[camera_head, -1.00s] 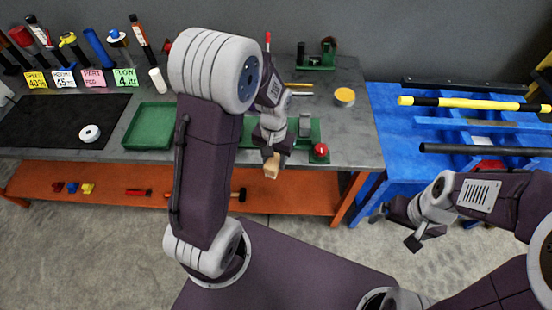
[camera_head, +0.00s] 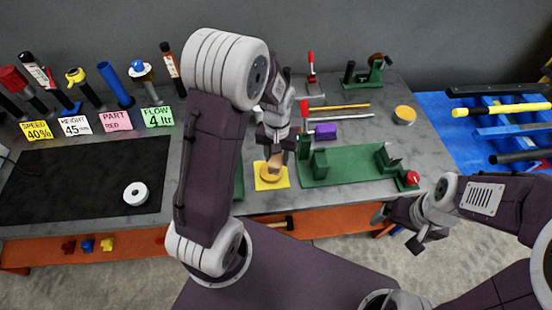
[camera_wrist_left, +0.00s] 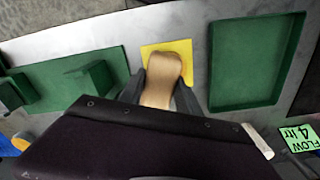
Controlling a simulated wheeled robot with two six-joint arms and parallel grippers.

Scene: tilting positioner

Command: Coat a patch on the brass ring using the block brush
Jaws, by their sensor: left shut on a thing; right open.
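My left gripper (camera_head: 276,140) is shut on a tan wooden piece, which looks like the block brush (camera_wrist_left: 165,75). The brush points down over a yellow square (camera_head: 284,182) on the grey bench. At its lower end in the head view is a round, orange-tan shape (camera_head: 270,173); I cannot tell whether this is the brass ring or part of the brush. The wrist view shows the rounded wood in front of the yellow square (camera_wrist_left: 182,47), hiding its middle. Contact cannot be judged. My right gripper (camera_head: 400,228) is open and empty, off the bench's front edge.
A green fixture with a red knob (camera_head: 335,178) stands right of the yellow square. A green tray (camera_wrist_left: 255,60) lies on its other side, mostly hidden by my arm in the head view. A white disc (camera_head: 135,192) sits on a black mat (camera_head: 60,190). Labelled tools line the back left.

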